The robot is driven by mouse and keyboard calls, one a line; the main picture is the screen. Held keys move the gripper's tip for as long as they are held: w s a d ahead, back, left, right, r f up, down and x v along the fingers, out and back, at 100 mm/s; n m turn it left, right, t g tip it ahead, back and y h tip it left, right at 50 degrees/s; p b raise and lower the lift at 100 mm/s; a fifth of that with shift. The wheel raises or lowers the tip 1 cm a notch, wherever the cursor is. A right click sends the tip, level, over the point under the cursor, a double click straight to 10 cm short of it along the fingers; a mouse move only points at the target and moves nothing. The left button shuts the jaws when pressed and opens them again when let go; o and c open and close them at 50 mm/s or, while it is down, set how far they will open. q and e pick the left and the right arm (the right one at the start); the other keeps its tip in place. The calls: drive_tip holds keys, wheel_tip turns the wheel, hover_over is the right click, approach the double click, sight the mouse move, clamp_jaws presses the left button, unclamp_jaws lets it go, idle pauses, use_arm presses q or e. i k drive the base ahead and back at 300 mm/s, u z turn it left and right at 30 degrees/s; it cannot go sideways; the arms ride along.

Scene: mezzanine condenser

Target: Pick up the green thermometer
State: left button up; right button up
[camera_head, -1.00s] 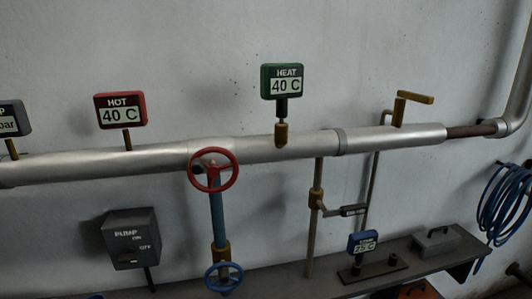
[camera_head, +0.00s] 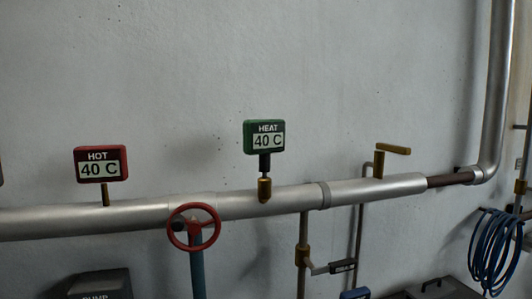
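Neither of my grippers is in view.
A red HOT 40 C thermometer (camera_head: 101,164) stands on the pipe to the left. A red valve wheel (camera_head: 193,228) sits in front of the pipe. A brass handle (camera_head: 392,150) and a blue hose coil (camera_head: 496,250) are at the right. The wall above is bare.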

sight(264, 138)
drive_tip(key=k, duration=0.5)
drive_tip(key=u, duration=2.05)
drive_tip(key=i, duration=1.4)
drive_tip(key=z, duration=1.95)
